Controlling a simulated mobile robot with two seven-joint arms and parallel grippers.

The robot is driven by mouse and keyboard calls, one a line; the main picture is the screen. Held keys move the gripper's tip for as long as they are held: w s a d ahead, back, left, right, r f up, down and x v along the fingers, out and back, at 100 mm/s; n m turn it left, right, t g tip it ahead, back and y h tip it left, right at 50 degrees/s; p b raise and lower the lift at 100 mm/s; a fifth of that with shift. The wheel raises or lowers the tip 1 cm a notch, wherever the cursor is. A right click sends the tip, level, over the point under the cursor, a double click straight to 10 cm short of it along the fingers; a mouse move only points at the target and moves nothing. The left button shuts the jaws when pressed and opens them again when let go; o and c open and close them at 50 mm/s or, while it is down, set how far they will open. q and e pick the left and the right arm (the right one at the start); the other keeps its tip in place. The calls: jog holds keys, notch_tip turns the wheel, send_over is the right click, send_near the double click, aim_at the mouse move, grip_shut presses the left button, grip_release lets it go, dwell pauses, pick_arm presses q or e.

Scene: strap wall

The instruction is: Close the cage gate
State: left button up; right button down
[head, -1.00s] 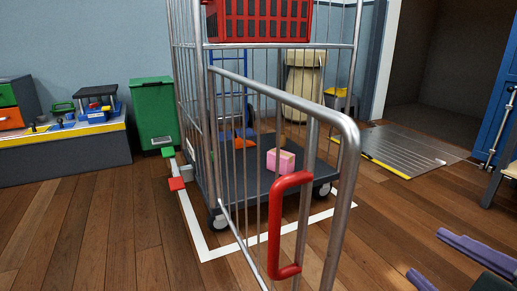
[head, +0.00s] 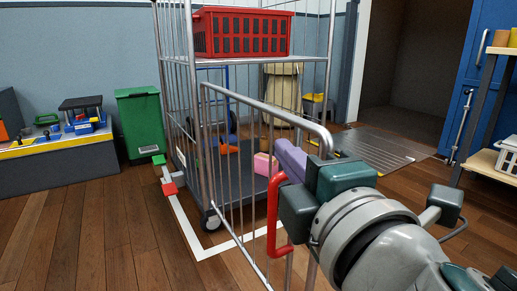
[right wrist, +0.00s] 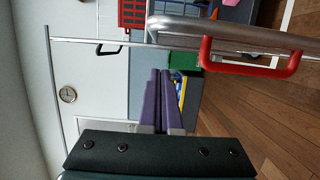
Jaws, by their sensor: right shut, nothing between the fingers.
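The cage gate (head: 236,170) is a barred metal frame, standing open and swung out toward me from the wheeled cage (head: 190,118). Its red handle (head: 273,218) is near the gate's outer edge; it also shows at the upper right in the right wrist view (right wrist: 250,69). My right gripper (head: 291,160) overlaps the gate's top outer corner, just above the handle's upper end. Its purple fingers are together and empty, also in the right wrist view (right wrist: 157,100). I cannot tell whether it touches the gate. My wrist hides the gate's outer post. My left gripper is out of view.
A red crate (head: 240,32) sits on the cage shelf, and a pink block (head: 264,164) lies on its base. A green bin (head: 139,122) and a workbench (head: 62,160) stand left. A shelf (head: 485,160) stands right.

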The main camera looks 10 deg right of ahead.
aim_at(316, 151)
jog(key=shift+w+d, duration=0.3)
jog(key=shift+d, duration=0.65)
jog(key=shift+w+d, duration=0.25)
jog(key=shift+d, duration=0.7)
